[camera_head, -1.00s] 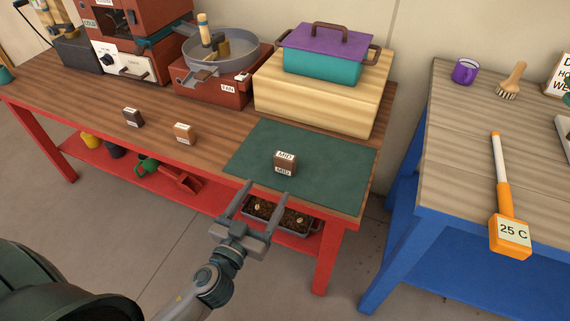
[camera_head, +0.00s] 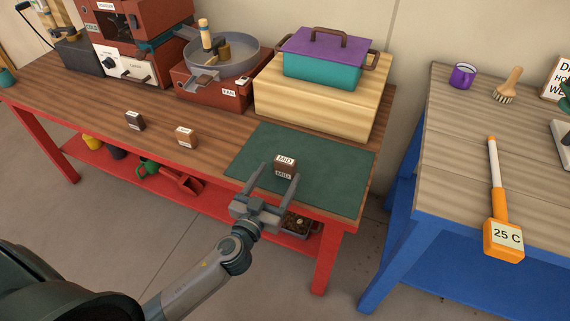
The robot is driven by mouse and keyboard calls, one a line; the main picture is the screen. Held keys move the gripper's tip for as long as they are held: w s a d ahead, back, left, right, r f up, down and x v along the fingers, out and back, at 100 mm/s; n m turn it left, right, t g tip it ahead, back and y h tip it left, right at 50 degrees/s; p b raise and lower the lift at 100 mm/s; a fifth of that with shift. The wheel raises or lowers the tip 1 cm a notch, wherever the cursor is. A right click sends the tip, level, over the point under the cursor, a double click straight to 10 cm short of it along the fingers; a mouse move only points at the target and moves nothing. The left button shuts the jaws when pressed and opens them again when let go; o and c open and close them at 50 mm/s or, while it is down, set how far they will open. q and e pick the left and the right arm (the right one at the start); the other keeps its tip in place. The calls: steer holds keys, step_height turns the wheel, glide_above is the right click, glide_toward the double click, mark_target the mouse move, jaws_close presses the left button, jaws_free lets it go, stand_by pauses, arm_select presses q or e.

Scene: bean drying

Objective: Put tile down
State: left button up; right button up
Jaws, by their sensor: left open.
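The brown tile marked MID (camera_head: 285,169) stands on the dark green mat (camera_head: 335,185) at the right front of the red-legged table. My left gripper (camera_head: 280,174) is open and comes from the table's front edge. Its two fingers point at the tile, with their tips apart at its left and right near side. I cannot tell whether a finger touches it. A dark tile (camera_head: 135,121) and a lighter brown tile (camera_head: 186,137) stand on the wood left of the mat. My right gripper is not in view.
A wooden box (camera_head: 312,105) with a teal pot (camera_head: 322,70) stands behind the mat. A round pan (camera_head: 222,62) sits on a red unit further left. A blue-legged table (camera_head: 455,130) with an orange 25 C thermometer (camera_head: 504,240) is at the right.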

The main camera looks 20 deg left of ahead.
mark_target(283, 167)
arm_select(q)
steer(key=shift+w+d+p, duration=0.1)
steer(key=shift+w+p, duration=0.3)
steer(key=shift+w, duration=1.8)
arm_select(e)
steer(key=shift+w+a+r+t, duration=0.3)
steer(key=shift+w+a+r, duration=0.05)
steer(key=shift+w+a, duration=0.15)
arm_select(q)
steer(key=shift+w, duration=0.45)
steer(key=shift+w+d+f+p, duration=0.1)
steer(key=shift+w+p, duration=0.8)
steer(key=shift+w, duration=1.2)
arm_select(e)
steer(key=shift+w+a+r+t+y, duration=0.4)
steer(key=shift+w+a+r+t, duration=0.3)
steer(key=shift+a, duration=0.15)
arm_select(q)
steer(key=c, duration=1.3)
